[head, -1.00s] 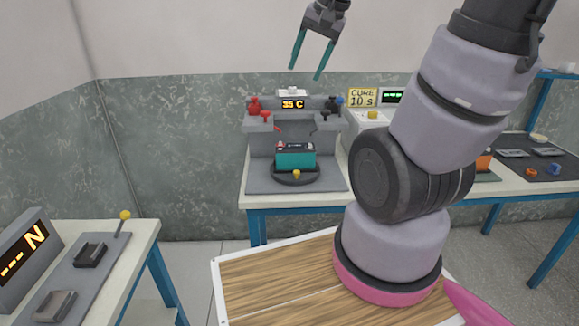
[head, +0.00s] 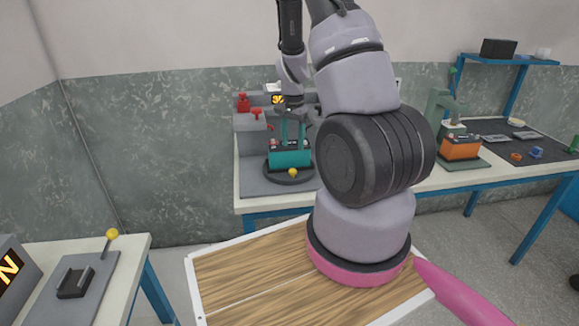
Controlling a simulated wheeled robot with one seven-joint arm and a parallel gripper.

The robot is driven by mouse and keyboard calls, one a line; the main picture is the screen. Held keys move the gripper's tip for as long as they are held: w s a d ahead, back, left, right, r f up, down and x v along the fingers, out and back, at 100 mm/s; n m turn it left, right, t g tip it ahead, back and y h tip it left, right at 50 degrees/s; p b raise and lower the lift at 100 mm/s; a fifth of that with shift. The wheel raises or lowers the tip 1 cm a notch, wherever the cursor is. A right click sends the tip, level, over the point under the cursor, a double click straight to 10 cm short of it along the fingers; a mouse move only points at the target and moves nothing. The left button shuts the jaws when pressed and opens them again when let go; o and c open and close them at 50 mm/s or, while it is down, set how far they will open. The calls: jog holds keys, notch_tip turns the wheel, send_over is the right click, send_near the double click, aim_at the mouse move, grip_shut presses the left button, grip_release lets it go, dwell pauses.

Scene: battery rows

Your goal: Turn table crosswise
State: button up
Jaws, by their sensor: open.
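A round dark turntable (head: 275,176) with a yellow knob (head: 292,172) at its front sits on a grey fixture base on the back bench. A teal battery (head: 289,159) with a dark top lies on it, its long side facing me. My gripper (head: 294,138) is open, pointing down, with its two teal fingers at the battery's top. I cannot tell whether the fingers touch the battery or are just above or behind it. My arm hides the right part of the fixture.
Red clamps (head: 243,103) stand at the fixture's left post. An orange battery (head: 459,148) sits in a green press to the right. A side bench with a yellow-knobbed lever (head: 112,233) is at lower left. My wooden deck fills the front.

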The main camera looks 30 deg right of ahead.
aim_at(293, 170)
notch_tip(293, 170, down, 10)
jog(key=shift+f, duration=0.1)
dwell(0.4)
grip_shut()
dwell(1.3)
